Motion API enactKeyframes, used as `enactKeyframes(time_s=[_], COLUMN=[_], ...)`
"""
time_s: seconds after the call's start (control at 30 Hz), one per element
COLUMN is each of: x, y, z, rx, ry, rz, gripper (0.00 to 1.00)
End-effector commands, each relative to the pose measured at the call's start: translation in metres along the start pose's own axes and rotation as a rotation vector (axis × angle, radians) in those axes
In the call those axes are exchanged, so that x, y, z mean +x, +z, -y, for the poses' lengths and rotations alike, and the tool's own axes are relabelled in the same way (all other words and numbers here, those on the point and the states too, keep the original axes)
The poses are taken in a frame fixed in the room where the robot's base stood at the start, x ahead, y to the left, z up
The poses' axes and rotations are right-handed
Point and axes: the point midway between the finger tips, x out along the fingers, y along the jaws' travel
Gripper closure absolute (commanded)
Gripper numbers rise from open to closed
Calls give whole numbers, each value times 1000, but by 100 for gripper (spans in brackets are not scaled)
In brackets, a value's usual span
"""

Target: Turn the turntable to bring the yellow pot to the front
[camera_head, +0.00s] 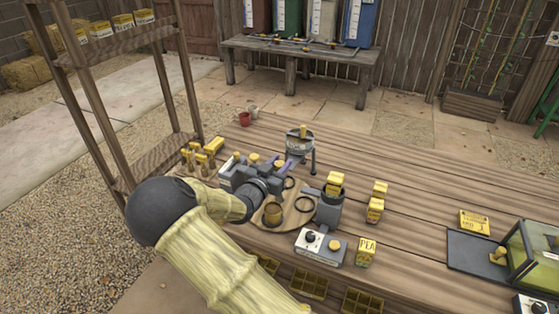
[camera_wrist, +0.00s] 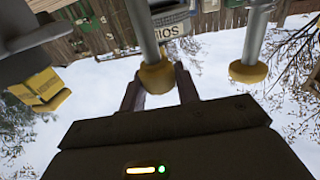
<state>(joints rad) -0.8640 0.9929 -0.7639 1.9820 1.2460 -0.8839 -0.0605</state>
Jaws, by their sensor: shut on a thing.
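The turntable (camera_head: 289,219) is a round wooden disc on the bench, partly hidden behind my arm. A dull yellow-brown pot (camera_head: 273,214) stands on its near side, and dark rings (camera_head: 303,204) show on its right and far parts. My gripper (camera_head: 281,166) reaches over the disc's far left side. Its purple-grey fingers are shut on a yellow knob (camera_wrist: 157,76) atop a grey post, seen upside down in the wrist view. A second yellow-knobbed post (camera_wrist: 248,72) stands beside it, apart from the fingers. The lower ends of the posts are hidden in the head view.
A grey cup (camera_head: 329,212) with yellow packets stands close to the turntable's right edge. A grey control box (camera_head: 319,248) and a PEA packet (camera_head: 366,253) sit at the front. A tripod pot (camera_head: 299,146) stands behind my gripper.

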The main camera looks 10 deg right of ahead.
Motion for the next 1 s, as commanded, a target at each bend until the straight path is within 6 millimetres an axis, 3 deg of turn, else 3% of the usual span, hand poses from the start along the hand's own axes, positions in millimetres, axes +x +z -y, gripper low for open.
enactKeyframes(time_s=[0.4,0.87,0.9,1.0], x=[0,0,0,0], y=[-1,-1,-1,-1], z=[2,2,1,1], rx=[0,0,0,1], ry=[136,150,150,150], rz=[-1,-4,-4,-4], gripper=[91,91,66,47])
